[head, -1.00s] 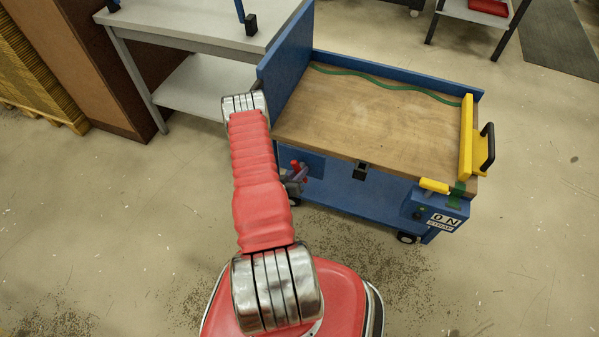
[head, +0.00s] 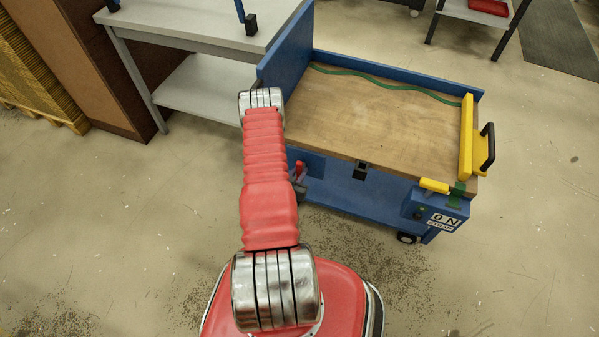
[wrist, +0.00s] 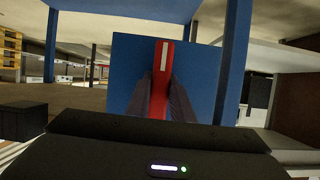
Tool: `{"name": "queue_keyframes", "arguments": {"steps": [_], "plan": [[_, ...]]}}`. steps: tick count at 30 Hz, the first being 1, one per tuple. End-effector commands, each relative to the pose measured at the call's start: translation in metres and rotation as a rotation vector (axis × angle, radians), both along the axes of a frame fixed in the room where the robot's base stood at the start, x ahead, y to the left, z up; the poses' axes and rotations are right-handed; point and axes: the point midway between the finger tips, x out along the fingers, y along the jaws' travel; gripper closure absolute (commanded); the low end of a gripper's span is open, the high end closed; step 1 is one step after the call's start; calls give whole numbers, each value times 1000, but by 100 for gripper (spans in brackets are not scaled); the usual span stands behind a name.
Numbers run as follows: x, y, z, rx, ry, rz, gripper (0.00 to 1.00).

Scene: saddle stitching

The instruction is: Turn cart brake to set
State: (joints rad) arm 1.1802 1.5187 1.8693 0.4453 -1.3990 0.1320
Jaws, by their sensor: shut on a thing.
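The blue cart (head: 345,198) with a wooden top stands ahead of me. The red brake lever (head: 300,168) shows at the cart's left front, just right of my red arm. In the wrist view the lever (wrist: 163,60) is a red bar with a white stripe, upright in front of a blue panel (wrist: 205,75). My gripper (wrist: 160,92) has its two dark fingers on either side of the lever and is shut on it. In the head view my arm hides most of the gripper and the lever's base.
The cart carries a yellow bar (head: 466,135) with a black handle, a green strap (head: 385,84) and a control box (head: 436,211) with a sign. A grey table (head: 200,30) stands behind at left, beside a brown cabinet (head: 95,65). The floor on the right is clear.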

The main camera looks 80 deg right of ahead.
Motion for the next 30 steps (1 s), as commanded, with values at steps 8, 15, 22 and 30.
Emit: {"name": "queue_keyframes", "arguments": {"steps": [8,15,22,30], "plan": [[0,2,-2,5,1,2,69],[0,1,-1,2,2,1,61],[0,4,1,2,2,1,61],[4,32,13,2,3,3,61]]}}
